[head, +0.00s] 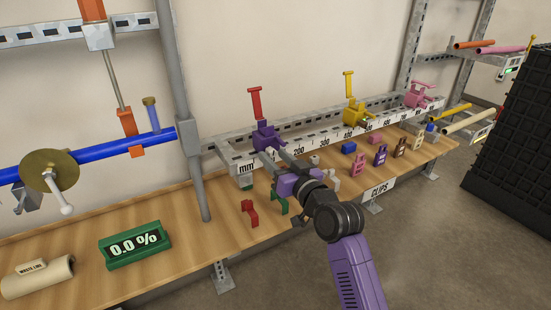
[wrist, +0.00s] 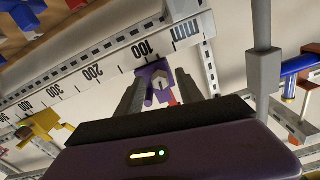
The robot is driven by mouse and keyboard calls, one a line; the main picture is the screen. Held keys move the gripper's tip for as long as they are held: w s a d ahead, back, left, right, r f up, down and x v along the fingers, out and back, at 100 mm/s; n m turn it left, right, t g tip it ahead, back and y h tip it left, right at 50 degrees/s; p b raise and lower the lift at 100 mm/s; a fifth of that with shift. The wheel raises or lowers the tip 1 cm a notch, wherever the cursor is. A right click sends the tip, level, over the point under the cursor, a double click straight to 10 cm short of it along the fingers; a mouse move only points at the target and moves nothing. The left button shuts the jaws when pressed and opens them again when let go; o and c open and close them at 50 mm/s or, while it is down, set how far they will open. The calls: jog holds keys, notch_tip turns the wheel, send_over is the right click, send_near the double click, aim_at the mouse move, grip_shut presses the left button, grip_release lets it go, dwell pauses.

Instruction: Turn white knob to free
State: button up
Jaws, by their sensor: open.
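A white handle (head: 63,203) sticks out from a brass disc (head: 50,170) on the blue pipe (head: 95,155) at the left of the head view. It is the only white knob-like part I can make out; any marking on it is unreadable. My gripper (head: 273,156) is well to the right of it, over the ruler rail. Its fingers are open and point at the purple clamp (head: 264,136) with a red handle (head: 255,103). In the wrist view the purple clamp (wrist: 156,75) shows between the fingers (wrist: 160,88), with a pale part in its middle. I cannot tell whether they touch.
Yellow (head: 353,112) and pink (head: 418,96) clamps sit farther along the ruler rail (head: 315,138). Several coloured clips lie on the wooden bench (head: 235,235). A green 0.0 % display (head: 135,243) and a waste pipe (head: 38,277) are at left. A grey post (head: 192,130) stands between gripper and disc.

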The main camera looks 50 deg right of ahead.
jog(key=v, duration=0.7)
jog(key=shift+s, duration=0.35)
jog(key=shift+r, duration=0.1)
jog(key=s+a+f+n+g+y+p, duration=0.1)
jog(key=s+a+p, duration=0.1)
jog(key=s+a, duration=0.5)
jog(key=s+a+f+n+y+p, duration=0.2)
jog(key=s+a, duration=0.6)
jog(key=s, duration=0.6)
jog(key=s+a+f+n+g+y+p, duration=0.1)
jog(key=s+a+n+y+p, duration=0.1)
jog(key=s+a, duration=0.5)
jog(key=s, duration=0.4)
jog(key=shift+a+f+g+p, duration=0.2)
jog(key=shift+a+g+p, duration=0.1)
jog(key=shift+a+p, duration=0.1)
